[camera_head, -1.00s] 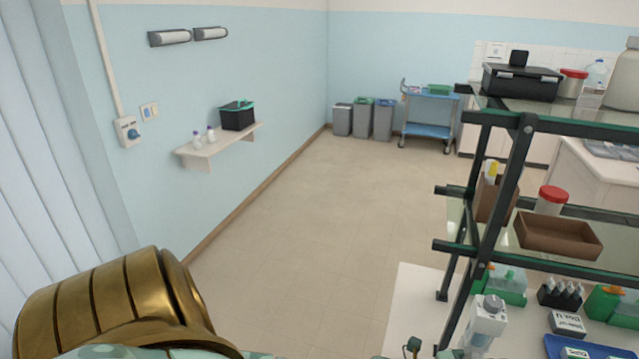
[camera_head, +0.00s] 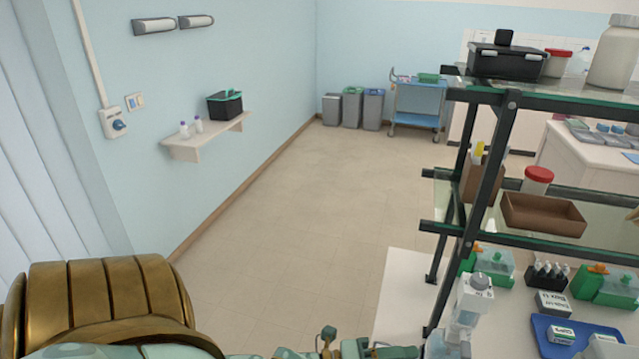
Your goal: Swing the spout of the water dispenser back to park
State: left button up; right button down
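A pale upright device with a grey knob on top (camera_head: 470,305) stands on the white bench at lower right, beside the front post of the shelf rack. It may be the water dispenser, but I cannot tell for sure. Its lower part is cut off by the bottom edge, and I cannot make out a spout or which way one points. My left arm, brass and pale green, runs along the bottom edge from the left. Neither of my grippers can be made out.
A dark-framed glass shelf rack (camera_head: 492,150) stands over the bench (camera_head: 402,295). The floor (camera_head: 290,210) at centre is clear.

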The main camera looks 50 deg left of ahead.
pick_arm(q)
jog(key=s+a+f+n+g+y+b, duration=0.2)
jog(key=s+a+f+n, duration=0.1)
jog(key=f, duration=0.9)
jog(key=s+a+f+n+g+y+b, duration=0.2)
jog(key=s+a+f+n+y+b, duration=0.1)
jog(key=f, duration=0.9)
jog(key=s+a+f+n+g+y+b, duration=0.1)
jog(key=a+f+n, duration=0.4)
jog(key=f, duration=0.7)
jog(key=shift+s+n+g+y+b, duration=0.4)
jog(key=shift+s+n+y+b, duration=0.35)
jog(key=shift+s+n+y, duration=0.3)
jog(key=shift+w+f, duration=0.1)
